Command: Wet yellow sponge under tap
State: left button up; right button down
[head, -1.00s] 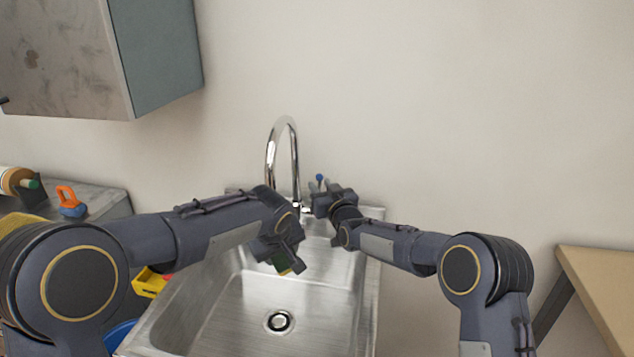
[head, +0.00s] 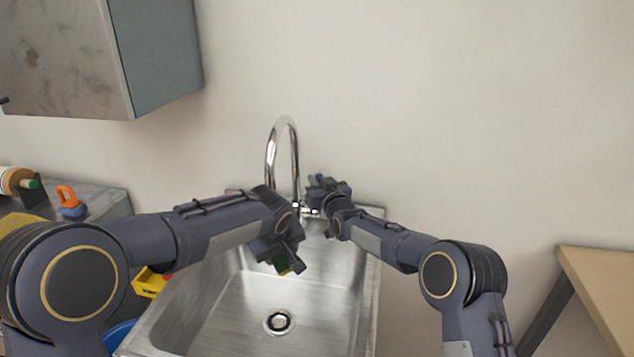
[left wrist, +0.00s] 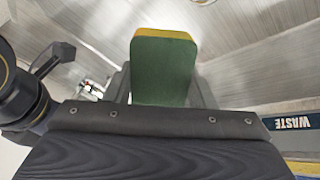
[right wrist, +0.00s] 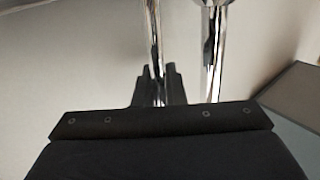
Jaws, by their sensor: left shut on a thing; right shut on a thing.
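The yellow sponge (head: 282,264) has a green scouring side. My left gripper (head: 288,254) is shut on it above the sink basin, below the spout; the left wrist view shows the green face and a thin yellow edge of the sponge (left wrist: 164,70) between the fingers. The chrome tap (head: 284,122) has a curved spout at the back of the sink. My right gripper (head: 314,187) is shut on the tap's lever, whose blue tip (head: 319,177) is partly hidden; the chrome lever (right wrist: 153,40) stands between the fingers in the right wrist view. No water stream is visible.
The steel sink (head: 318,305) has an empty basin with a drain (head: 279,322). A wall cabinet (head: 100,60) hangs at upper left. A counter (head: 105,204) with an orange-and-blue item (head: 70,201) is at left, a yellow container (head: 150,283) below it. A wooden table (head: 605,285) is at right.

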jog(key=shift+s+a+n+t+y, duration=0.1)
jog(key=shift+s+n+t+y, duration=0.25)
jog(key=shift+s+t, duration=0.2)
jog(key=c, duration=1.5)
grip_release()
jog(key=shift+s, duration=0.1)
jog(key=v, duration=1.2)
jog(key=shift+r, duration=0.1)
